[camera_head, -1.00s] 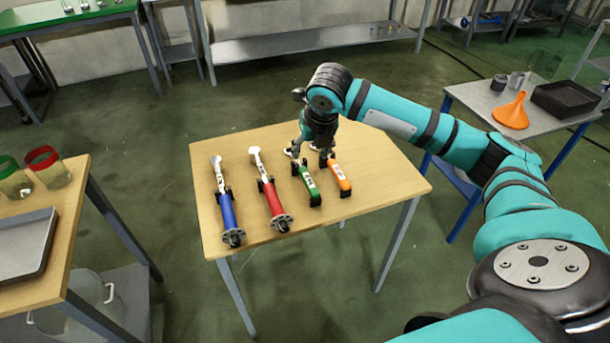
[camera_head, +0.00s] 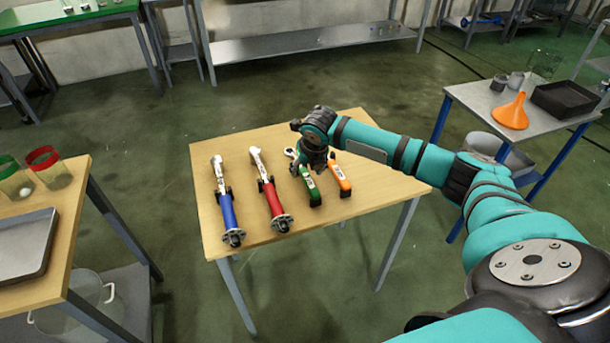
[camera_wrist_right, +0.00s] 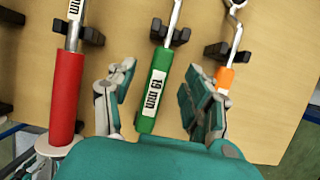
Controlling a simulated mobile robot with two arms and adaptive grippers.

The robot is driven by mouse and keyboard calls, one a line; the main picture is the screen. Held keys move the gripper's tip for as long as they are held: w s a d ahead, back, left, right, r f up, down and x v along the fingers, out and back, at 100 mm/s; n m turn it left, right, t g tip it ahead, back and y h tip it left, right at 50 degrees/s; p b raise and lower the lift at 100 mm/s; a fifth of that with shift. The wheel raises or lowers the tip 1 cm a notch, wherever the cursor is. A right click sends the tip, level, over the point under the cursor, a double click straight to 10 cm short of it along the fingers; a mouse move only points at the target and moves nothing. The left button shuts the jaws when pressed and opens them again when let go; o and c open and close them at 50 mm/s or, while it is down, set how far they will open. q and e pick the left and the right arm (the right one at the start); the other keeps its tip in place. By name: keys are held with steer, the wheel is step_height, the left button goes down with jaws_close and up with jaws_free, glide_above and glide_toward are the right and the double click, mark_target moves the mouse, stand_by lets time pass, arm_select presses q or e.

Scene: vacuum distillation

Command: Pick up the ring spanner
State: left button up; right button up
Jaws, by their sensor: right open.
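A green-handled tool (camera_head: 308,189) and an orange-handled spanner (camera_head: 342,182) lie side by side on black rests on the wooden table (camera_head: 372,205). In the right wrist view the green handle (camera_wrist_right: 152,98) reads "19 mm", and its head is out of frame. The orange-handled spanner (camera_wrist_right: 225,77) has a rounded, ring-like head there, cut by the top edge. I cannot tell for sure which is the ring spanner. My right gripper (camera_wrist_right: 160,88) is open, its fingers on either side of the green handle and apart from it. My left gripper is not in view.
A blue-handled tool (camera_head: 229,213) and a red-handled tool (camera_head: 270,198) lie to the left on the same table. An orange funnel (camera_head: 511,112) and a black tray (camera_head: 565,99) stand on the right table. The front right of the wooden table is clear.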

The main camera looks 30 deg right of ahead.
mark_target(305, 173)
steer(key=x, duration=0.4)
steer(key=shift+s, duration=0.1)
jaws_close()
stand_by(0.3)
